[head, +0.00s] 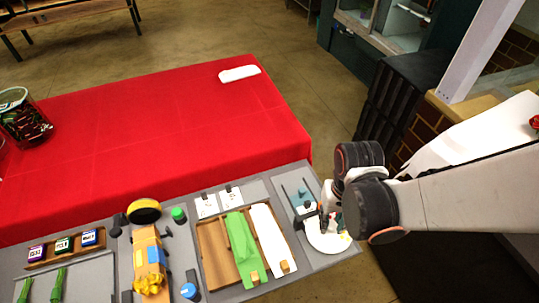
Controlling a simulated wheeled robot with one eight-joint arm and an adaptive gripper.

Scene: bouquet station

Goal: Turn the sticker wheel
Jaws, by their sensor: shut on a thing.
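The sticker wheel (327,243) looks like a white rounded disc with small coloured marks at the right end of the grey station board. My gripper (322,217) reaches in from the right and is down at the wheel's upper edge, shut on it. The fingertips and the exact part they grip are small and partly covered by my dark wrist. The far right part of the wheel is hidden behind the gripper.
Left of the wheel, a wooden tray (206,243) holds a green wrap (243,250) and a white wrap (268,238). A yellow-and-orange dispenser (149,262) stands farther left. The red cloth (160,130) is mostly clear, with a white object (239,74) at its far edge.

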